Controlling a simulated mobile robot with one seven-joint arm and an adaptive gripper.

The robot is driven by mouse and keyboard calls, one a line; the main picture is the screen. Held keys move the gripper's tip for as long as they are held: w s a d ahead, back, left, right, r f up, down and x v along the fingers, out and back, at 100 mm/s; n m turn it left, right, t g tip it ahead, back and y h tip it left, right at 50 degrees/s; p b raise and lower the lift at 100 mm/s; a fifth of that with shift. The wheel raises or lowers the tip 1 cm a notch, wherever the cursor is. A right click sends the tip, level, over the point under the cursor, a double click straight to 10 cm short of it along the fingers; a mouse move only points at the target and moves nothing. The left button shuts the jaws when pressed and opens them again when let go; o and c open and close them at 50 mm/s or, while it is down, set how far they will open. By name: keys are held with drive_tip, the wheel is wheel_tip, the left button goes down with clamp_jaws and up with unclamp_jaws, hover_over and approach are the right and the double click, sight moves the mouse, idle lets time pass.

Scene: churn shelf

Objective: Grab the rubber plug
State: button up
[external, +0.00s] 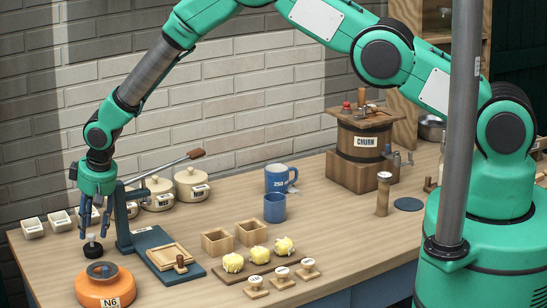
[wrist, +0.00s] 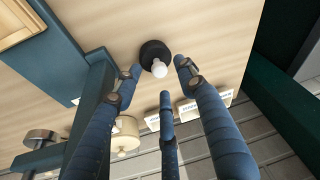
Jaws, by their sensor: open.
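The rubber plug is a small black disc with a pale knob on top. In the external view the rubber plug (external: 93,249) stands on the table near the left end, behind the orange round device. In the wrist view the plug (wrist: 156,54) lies between and just beyond the fingertips. My gripper (external: 90,232) points down right above the plug. Its blue fingers are spread around the knob in the wrist view (wrist: 160,80). The gripper is open and holds nothing; whether a finger touches the plug I cannot tell.
An orange device (external: 105,287) marked N6 stands in front of the plug. A dark blue press stand (external: 122,217) rises close on the right of my gripper. Small white labelled dishes (external: 33,228) line the back edge. Butter pieces (external: 233,263) and wooden boxes stand further right.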

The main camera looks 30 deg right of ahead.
sight(87, 247)
drive_tip(key=shift+x, duration=1.15)
clamp_jaws()
